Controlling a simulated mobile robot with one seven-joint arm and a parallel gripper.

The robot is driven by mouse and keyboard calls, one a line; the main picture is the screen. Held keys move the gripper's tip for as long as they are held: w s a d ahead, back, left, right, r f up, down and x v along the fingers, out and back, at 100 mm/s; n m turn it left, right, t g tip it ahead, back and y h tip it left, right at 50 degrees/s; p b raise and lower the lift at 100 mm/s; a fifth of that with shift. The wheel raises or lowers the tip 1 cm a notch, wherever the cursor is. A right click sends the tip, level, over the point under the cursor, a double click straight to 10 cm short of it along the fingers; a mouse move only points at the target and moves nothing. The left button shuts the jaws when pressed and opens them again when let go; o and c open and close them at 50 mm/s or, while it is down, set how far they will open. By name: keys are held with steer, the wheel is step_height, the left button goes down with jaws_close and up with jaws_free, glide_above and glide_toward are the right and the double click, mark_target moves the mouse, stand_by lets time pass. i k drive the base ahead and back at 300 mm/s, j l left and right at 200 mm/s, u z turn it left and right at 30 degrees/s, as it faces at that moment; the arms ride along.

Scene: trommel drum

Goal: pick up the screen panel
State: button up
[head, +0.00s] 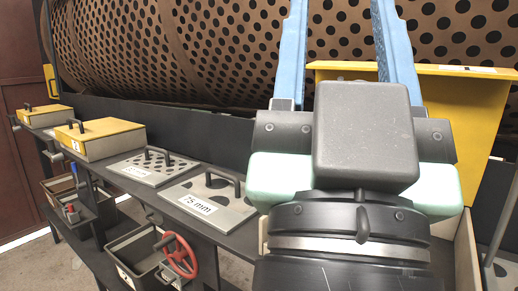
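Two flat grey screen panels with dark holes and black bar handles lie on the dark bench. The nearer screen panel (236,215) is labelled 75 mm, and its right end is partly hidden by my gripper. The farther screen panel (122,171) lies to its left, its label too small to read. My gripper (341,8) is at the right, above the bench, with its two blue fingers wide apart. Nothing shows between them but the drum and a yellow housing behind. It is apart from both panels' handles.
The perforated trommel drum (180,50) spans the back. Yellow boxes with handles stand on the bench, the nearer yellow box (100,141) left of the panels. A yellow housing (470,110) stands behind my gripper. A red handwheel (178,256) and bins (135,250) are below the bench.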

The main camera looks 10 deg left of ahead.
mark_target(154, 168)
steer(key=i+j, duration=0.15)
steer(key=j, duration=0.3)
steer(key=i+j+z, duration=0.1)
steer(key=j, duration=0.3)
steer(key=i+j, duration=0.15)
steer(key=j, duration=0.3)
steer(key=i+j+z, duration=0.1)
steer(key=j, duration=0.3)
steer(key=i+j, duration=0.15)
steer(key=j, duration=0.3)
steer(key=i+j, duration=0.1)
steer(key=j, duration=0.3)
steer(key=i+j, duration=0.1)
steer(key=j, duration=0.3)
steer(key=i+j, duration=0.1)
steer(key=j, duration=0.3)
steer(key=i+j, duration=0.15)
steer(key=j, duration=0.2)
steer(key=z, duration=0.05)
